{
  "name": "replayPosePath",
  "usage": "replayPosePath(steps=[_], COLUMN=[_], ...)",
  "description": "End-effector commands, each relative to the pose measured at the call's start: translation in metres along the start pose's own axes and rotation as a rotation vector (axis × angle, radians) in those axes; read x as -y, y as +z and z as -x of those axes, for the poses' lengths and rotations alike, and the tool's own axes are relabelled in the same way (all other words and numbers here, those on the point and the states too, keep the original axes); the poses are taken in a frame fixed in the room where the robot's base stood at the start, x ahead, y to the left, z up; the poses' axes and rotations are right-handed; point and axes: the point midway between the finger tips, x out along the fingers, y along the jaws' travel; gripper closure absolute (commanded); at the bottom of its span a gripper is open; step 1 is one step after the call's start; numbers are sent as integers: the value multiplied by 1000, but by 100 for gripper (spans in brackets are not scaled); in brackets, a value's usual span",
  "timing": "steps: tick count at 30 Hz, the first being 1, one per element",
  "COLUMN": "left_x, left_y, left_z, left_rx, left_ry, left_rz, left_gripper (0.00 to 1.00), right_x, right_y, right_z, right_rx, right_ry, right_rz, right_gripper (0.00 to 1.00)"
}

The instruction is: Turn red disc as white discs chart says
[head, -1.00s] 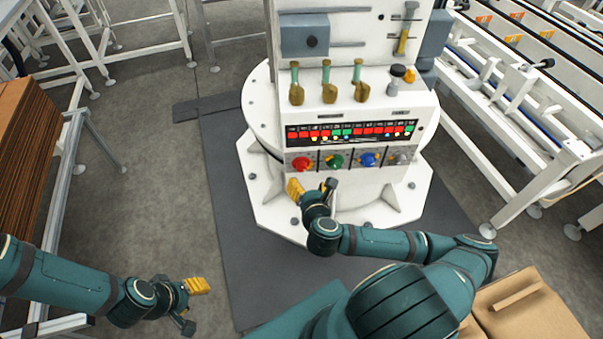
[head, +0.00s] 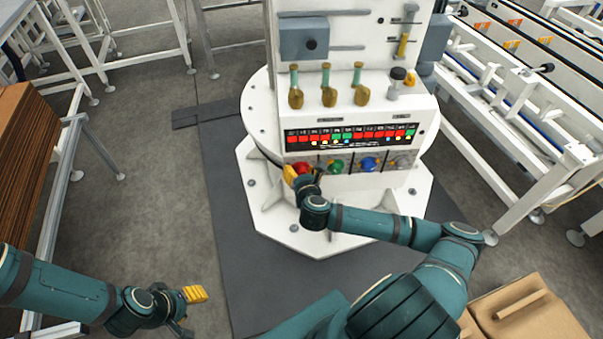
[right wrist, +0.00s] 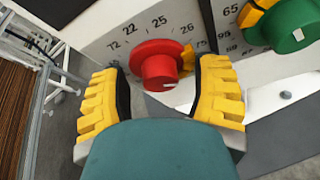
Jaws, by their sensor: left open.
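The red disc (head: 302,168) is the leftmost knob on the white machine's front, partly hidden by my right gripper (head: 304,176). In the right wrist view the red disc (right wrist: 158,64) has a white mark at its lower right edge and a numbered scale around it. The yellow fingers of my right gripper (right wrist: 160,75) stand open on either side of it, with gaps visible. A dark chart panel (head: 350,136) with red and green cells and small coloured dots sits above the knobs; its dots are too small to read surely. My left gripper (head: 190,311) is open and empty at lower left.
A green disc (head: 336,166), blue disc (head: 369,164) and grey disc (head: 404,161) continue the row rightward. Three brass-coloured levers (head: 328,96) stand above the panel. A conveyor (head: 535,130) is at right, cardboard boxes (head: 525,310) at lower right.

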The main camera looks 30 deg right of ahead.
Motion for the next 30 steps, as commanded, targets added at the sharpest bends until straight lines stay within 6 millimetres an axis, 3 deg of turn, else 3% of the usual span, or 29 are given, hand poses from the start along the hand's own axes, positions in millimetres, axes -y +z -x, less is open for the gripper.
replayPosePath(steps=[1, 3, 5, 17, 30], left_x=[0, 0, 0, -4, -21], left_y=[0, 0, 0, 1, -4], left_z=[0, 0, 0, 10, 55], left_rx=[0, 0, 0, 4, 2], left_ry=[0, 0, 0, 0, -1], left_rz=[0, 0, 0, 1, 7], left_gripper=[53, 53, 53, 53, 53], right_x=[0, 0, 0, -2, -4], right_y=[0, 0, 0, 2, 4], right_z=[0, 0, 0, 1, 2], right_rx=[0, 0, 0, 1, 14], right_ry=[0, 0, 0, -17, -141], right_rz=[0, 0, 0, 47, 361], right_gripper=[58, 82, 100, 100, 100])
